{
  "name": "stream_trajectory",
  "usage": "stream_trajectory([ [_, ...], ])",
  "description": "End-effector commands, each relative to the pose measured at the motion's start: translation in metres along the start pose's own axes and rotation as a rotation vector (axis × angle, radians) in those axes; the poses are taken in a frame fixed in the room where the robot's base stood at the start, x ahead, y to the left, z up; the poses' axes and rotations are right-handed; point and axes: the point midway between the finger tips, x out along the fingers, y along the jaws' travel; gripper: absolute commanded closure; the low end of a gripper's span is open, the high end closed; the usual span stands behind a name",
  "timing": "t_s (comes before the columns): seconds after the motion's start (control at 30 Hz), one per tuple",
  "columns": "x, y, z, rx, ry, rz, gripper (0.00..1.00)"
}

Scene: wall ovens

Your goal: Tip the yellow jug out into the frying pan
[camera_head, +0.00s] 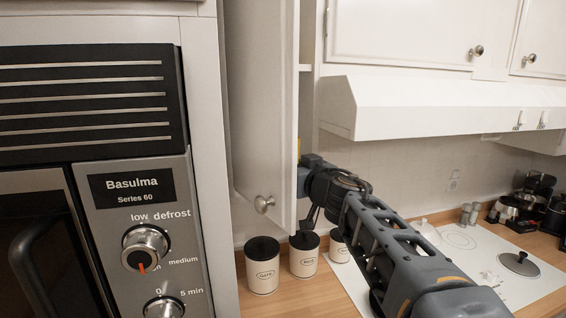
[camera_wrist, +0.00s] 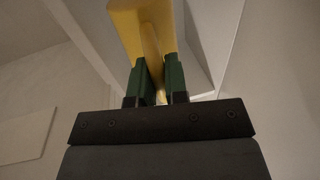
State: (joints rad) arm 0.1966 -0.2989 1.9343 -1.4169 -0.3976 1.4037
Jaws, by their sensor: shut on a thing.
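The yellow jug (camera_wrist: 140,18) shows in the wrist view, with its handle between the two green fingers of my gripper (camera_wrist: 156,76). My gripper is shut on it. In the head view only a sliver of yellow (camera_head: 299,147) shows past the edge of the open cabinet door, and the rest of the jug and my fingertips are hidden behind that door. I cannot make out a frying pan clearly. A dark round piece with a knob (camera_head: 519,263) lies on the white cooktop at the right; it looks like a lid.
The cabinet door (camera_head: 262,100) stands open beside my wrist. A white range hood (camera_head: 440,107) juts out at the right. Several lidded canisters (camera_head: 263,275) stand on the wooden counter below. A wall oven (camera_head: 100,180) fills the left. A coffee machine (camera_head: 530,200) stands far right.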

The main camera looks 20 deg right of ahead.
Motion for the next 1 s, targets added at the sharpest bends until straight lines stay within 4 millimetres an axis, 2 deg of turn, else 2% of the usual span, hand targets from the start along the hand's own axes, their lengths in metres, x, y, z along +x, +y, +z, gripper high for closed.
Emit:
stream_trajectory([
  [0.03, -0.011, 0.000, -0.002, -0.001, 0.005, 0.002, 1.00],
  [0.2, -0.037, 0.000, -0.002, -0.002, 0.004, 0.001, 1.00],
  [0.4, -0.057, 0.000, -0.002, 0.000, 0.004, 0.001, 1.00],
  [0.53, -0.063, 0.000, -0.008, -0.002, 0.004, -0.001, 1.00],
  [1.0, -0.066, 0.000, -0.053, -0.001, 0.002, 0.000, 1.00],
])
